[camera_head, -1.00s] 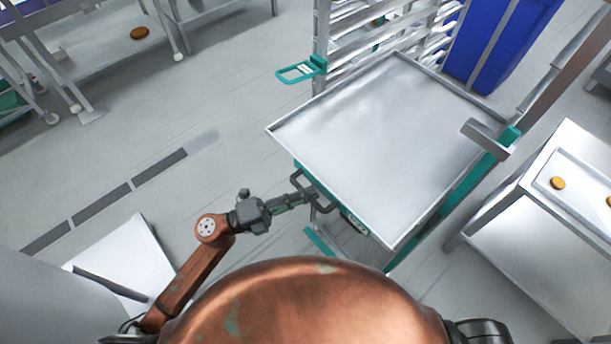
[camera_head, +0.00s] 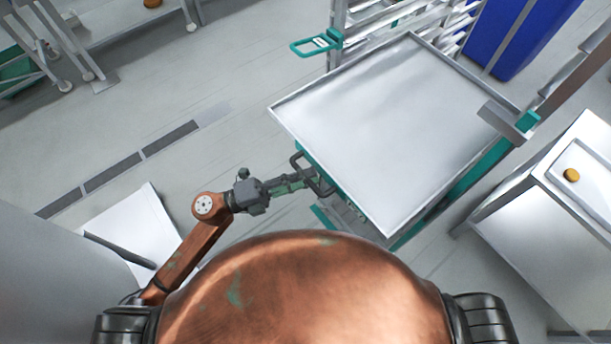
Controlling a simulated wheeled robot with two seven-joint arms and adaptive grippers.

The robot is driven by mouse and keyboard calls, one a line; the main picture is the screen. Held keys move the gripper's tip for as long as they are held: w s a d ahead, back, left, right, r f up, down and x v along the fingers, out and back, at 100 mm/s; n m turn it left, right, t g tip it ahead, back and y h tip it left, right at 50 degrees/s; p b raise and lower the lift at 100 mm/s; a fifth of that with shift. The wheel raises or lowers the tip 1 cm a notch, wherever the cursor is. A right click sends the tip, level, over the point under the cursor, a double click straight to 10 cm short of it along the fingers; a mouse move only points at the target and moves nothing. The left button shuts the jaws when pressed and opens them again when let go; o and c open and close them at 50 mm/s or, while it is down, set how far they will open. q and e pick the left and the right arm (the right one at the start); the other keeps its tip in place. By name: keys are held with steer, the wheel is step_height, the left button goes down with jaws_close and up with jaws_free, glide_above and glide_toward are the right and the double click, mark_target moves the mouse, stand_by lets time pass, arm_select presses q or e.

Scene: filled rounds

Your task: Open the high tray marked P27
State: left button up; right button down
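A wide, shallow metal tray (camera_head: 390,120) extends out of a tall rack (camera_head: 342,50) towards me. Its top surface is bare. A dark U-shaped handle (camera_head: 296,166) is at its green front edge, left of centre. My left gripper (camera_head: 312,182) is at this handle and appears shut on its bar. The tray's marking is too small to read. My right gripper is out of view.
A green bracket (camera_head: 316,43) juts from the rack's left post. A light table (camera_head: 530,212) with a round brown piece (camera_head: 571,175) stands close on the right. A blue container (camera_head: 512,38) is behind. Floor left of the tray is clear.

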arm_select(q)
steer(key=shift+a, duration=0.1)
steer(key=v, duration=1.2)
stand_by(0.4)
